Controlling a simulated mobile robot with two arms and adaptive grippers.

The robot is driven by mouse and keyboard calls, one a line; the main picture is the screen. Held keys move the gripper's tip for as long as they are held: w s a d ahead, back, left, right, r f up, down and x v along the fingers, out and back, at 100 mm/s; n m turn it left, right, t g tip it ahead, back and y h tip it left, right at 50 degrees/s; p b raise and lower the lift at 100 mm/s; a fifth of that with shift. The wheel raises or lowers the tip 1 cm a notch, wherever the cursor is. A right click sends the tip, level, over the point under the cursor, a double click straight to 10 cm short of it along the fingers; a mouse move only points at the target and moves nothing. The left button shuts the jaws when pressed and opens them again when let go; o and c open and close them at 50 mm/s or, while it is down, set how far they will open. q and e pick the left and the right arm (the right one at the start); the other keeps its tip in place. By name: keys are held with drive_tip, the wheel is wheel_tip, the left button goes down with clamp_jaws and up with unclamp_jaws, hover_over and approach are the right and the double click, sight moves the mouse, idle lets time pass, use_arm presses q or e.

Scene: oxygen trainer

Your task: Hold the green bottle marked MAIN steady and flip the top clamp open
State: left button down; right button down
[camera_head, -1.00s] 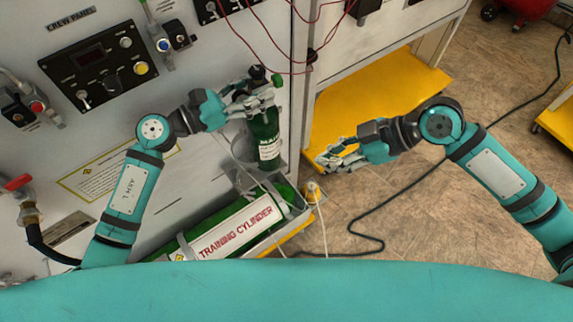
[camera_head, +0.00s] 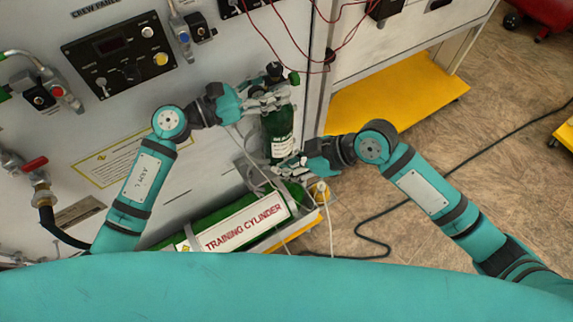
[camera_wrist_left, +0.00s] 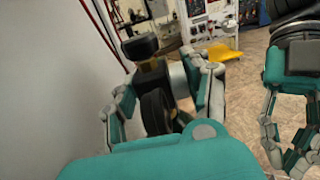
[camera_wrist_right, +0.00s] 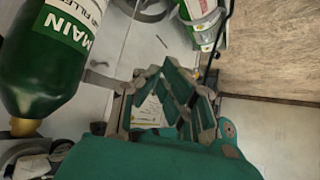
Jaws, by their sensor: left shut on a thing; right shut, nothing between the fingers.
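The green bottle (camera_head: 280,134) marked MAIN stands nearly upright against the panel in the head view. Its green side fills the left of the right wrist view (camera_wrist_right: 40,65). My left gripper (camera_head: 268,98) is shut on the bottle's top around the valve; its black knob (camera_wrist_left: 140,48) shows between the fingers in the left wrist view. My right gripper (camera_head: 290,166) is shut and empty beside the bottle's lower end; it also shows in the right wrist view (camera_wrist_right: 170,100). Grey metal bands (camera_wrist_right: 100,78) show beside the bottle; I cannot tell which is the top clamp or its state.
A control box (camera_head: 120,62) and hose fittings are on the panel at left. Thin red wires (camera_head: 337,40) hang above the bottle. A black cable (camera_head: 385,225) runs over open floor at right.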

drive_tip(key=a, duration=0.1)
drive_tip(key=s+a, duration=0.1)
drive_tip(key=a, duration=0.1)
drive_tip(key=shift+s, duration=0.3)
drive_tip(key=shift+w+d, duration=0.1)
drive_tip(key=shift+w+d, duration=0.4)
drive_tip(key=shift+d, duration=0.2)
drive_tip(key=shift+d, duration=0.1)
